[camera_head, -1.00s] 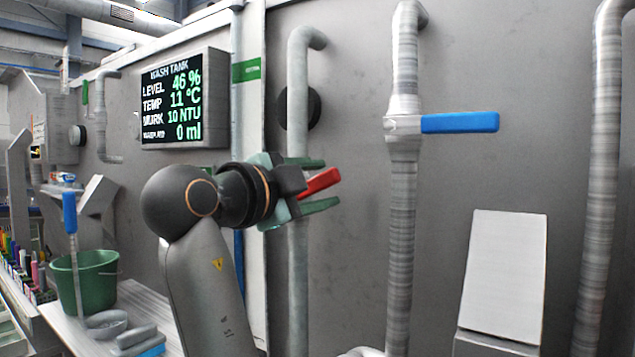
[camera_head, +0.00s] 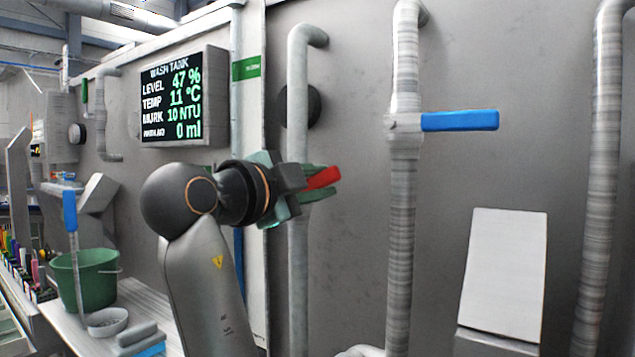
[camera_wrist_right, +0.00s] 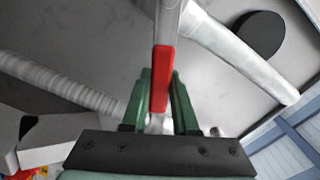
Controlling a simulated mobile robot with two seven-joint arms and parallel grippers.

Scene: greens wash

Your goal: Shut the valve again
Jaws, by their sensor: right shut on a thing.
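The valve's red lever (camera_head: 324,178) sits on the light pipe (camera_head: 298,262) left of the middle in the head view, tilted slightly up to the right. My right gripper (camera_head: 318,184) is shut on the red lever, its green fingers on either side of it. In the right wrist view the red lever (camera_wrist_right: 162,78) lies between the green fingers (camera_wrist_right: 160,100). The valve body is hidden behind my gripper in the head view. My left gripper is not in view.
A second pipe (camera_head: 402,230) with a blue lever (camera_head: 460,120) stands to the right. The wash tank display (camera_head: 183,97) reads level 47 %. A green bucket (camera_head: 90,283) and a grey bowl (camera_head: 108,320) stand on the bench at left. A white slanted panel (camera_head: 503,270) is lower right.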

